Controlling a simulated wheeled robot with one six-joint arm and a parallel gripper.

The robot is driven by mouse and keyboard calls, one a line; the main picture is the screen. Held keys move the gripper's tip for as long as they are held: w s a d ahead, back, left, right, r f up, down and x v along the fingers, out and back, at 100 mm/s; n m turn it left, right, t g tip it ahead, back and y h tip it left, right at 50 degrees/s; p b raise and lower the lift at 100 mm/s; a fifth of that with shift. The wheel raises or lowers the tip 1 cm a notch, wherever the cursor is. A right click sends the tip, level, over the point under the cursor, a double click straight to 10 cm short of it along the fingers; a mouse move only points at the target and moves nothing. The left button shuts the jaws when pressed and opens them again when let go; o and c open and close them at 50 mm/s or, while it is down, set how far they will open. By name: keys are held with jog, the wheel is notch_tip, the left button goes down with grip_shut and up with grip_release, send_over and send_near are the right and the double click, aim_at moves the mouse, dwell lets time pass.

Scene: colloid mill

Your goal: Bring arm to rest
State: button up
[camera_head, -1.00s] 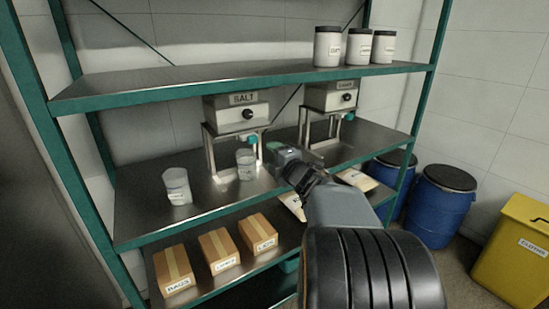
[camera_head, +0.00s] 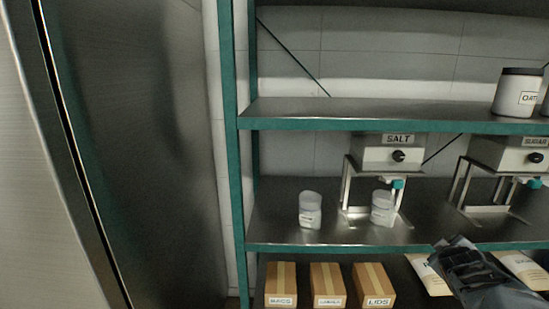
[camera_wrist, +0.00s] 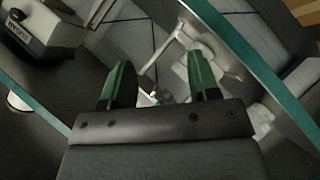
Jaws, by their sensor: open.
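My gripper (camera_wrist: 160,88) shows in the wrist view with its two green fingers spread apart and nothing between them. In the head view only part of my arm shows at the lower right, in front of the shelf; I cannot make out the fingertips there. A clear cup (camera_head: 383,208) stands at the salt dispenser (camera_head: 390,155), under its teal-tipped outlet. Another clear cup (camera_head: 310,210) stands on the same shelf to its left. My arm is to the right of both cups and apart from them.
A shelf rack with a green frame (camera_head: 300,124) fills the right. A second dispenser (camera_head: 512,155) and a labelled jar (camera_head: 517,92) are on it. Several boxes (camera_head: 327,285) and packets (camera_head: 428,275) lie below. A large metal panel (camera_head: 135,150) stands at the left.

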jog(key=s+a+f+m+g+y+p, duration=0.1)
jog(key=s+a, duration=0.3)
jog(key=a, duration=0.5)
jog(key=s+a+f+m+g+y+p, duration=0.1)
jog(key=s+a+m+g+y, duration=0.1)
jog(key=a, duration=0.7)
jog(key=s+a+f+m+g+y+p, duration=0.1)
jog(key=s+a+g+y, duration=0.3)
jog(key=a, duration=0.5)
jog(key=s, duration=0.2)
jog(key=shift+s+a+m+p, duration=0.15)
jog(key=shift+s+m+p, duration=0.15)
jog(key=shift+s+p, duration=0.1)
